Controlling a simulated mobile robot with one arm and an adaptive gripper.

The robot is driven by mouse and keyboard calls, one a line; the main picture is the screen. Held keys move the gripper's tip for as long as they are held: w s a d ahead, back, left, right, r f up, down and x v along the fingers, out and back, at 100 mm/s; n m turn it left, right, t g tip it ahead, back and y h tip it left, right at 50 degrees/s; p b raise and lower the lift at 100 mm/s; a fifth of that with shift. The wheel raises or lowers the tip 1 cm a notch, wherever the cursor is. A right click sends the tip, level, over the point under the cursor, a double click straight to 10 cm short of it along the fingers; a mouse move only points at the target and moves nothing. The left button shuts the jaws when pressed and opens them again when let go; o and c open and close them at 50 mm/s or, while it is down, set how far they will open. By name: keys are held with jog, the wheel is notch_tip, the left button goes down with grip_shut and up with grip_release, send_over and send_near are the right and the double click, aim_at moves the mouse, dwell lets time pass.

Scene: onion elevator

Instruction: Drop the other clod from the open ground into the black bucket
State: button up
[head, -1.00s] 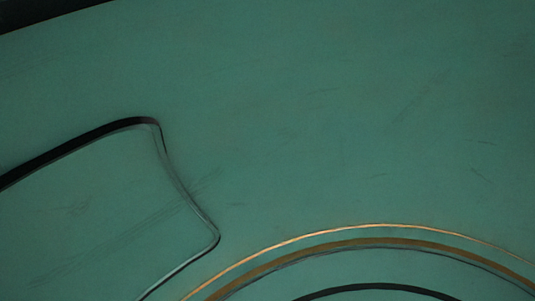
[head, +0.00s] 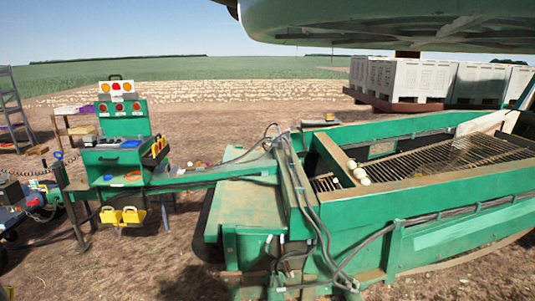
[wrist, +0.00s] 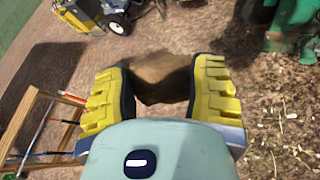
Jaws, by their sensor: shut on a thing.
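In the wrist view my gripper (wrist: 163,72) is shut on a brown clod (wrist: 162,82), which sits between the two yellow-padded fingers. The clod hangs above brown ground strewn with pale bits. My gripper does not show in the head view. I cannot make out the black bucket for certain in either view.
A green machine (head: 250,195) with a slatted bed fills the head view's middle and right. A green tool station (head: 125,130) stands left, white crates (head: 410,80) behind. In the wrist view, a wooden rack (wrist: 45,125) is left and a wheeled yellow-grey machine (wrist: 115,15) above.

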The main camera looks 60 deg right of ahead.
notch_tip(320, 180, up, 9)
jog(key=s+m+g+h+p, duration=0.1)
jog(key=s+h+p, duration=0.1)
jog(key=p, duration=0.6)
jog(key=shift+s+m, duration=0.3)
jog(key=shift+s, duration=0.05)
